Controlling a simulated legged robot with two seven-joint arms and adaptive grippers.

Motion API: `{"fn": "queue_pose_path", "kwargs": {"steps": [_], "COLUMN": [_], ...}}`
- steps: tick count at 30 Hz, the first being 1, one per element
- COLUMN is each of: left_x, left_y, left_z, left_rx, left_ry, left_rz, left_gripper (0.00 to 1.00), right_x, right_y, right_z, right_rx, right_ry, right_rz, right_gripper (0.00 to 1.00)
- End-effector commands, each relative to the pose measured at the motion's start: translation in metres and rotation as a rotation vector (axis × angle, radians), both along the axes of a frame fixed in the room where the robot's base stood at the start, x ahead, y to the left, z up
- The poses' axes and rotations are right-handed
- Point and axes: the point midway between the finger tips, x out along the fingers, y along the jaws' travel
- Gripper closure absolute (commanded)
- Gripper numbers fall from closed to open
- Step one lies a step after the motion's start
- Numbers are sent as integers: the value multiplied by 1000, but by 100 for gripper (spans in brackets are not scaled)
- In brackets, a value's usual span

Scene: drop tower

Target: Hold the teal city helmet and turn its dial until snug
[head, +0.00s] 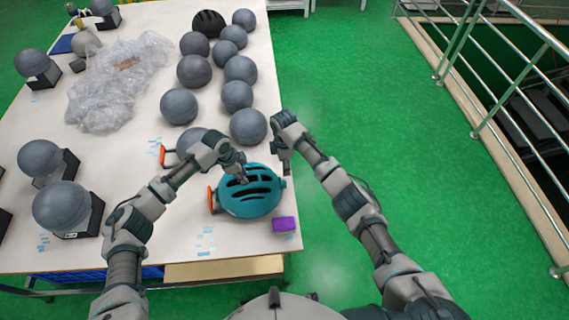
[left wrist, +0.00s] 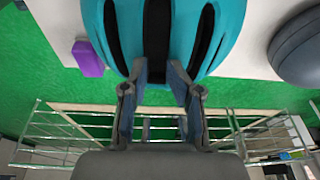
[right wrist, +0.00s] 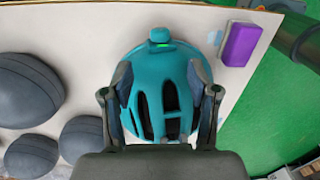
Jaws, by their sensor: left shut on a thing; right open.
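The teal helmet (head: 250,196) with dark vents sits near the table's right edge in the head view. My left gripper (head: 240,177) is shut on the helmet's shell from above; its fingers (left wrist: 160,85) meet the teal rib between vents in the left wrist view. My right gripper (head: 282,155) is open near the helmet's far right side, past the table edge. In the right wrist view the helmet (right wrist: 158,75) shows between its spread fingers (right wrist: 160,90). The teal dial (right wrist: 159,36) with a small green light is at the helmet's rim there.
A purple block (head: 284,224) lies by the helmet at the table edge. Several grey balls (head: 248,126), a black helmet (head: 208,23) and clear plastic wrap (head: 118,80) cover the far table (head: 150,205). An orange-handled stand (head: 163,156) is left of the helmet. Metal railing (head: 500,90) stands right.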

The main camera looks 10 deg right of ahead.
Motion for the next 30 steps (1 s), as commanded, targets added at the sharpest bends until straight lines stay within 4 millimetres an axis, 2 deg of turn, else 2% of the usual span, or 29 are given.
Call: {"fn": "queue_pose_path", "kwargs": {"steps": [1, 17, 30], "left_x": [-3, -3, -4], "left_y": [2, 2, 0], "left_z": [-7, -5, 36], "left_rx": [8, 7, 2], "left_ry": [9, 9, 1], "left_rz": [0, 0, 0], "left_gripper": [77, 77, 77], "right_x": [0, 0, -2], "right_y": [0, 0, 0], "right_z": [0, 2, 43], "right_rx": [0, 0, 1], "right_ry": [0, 0, -6], "right_rz": [0, 0, 0], "right_gripper": [40, 40, 40]}}
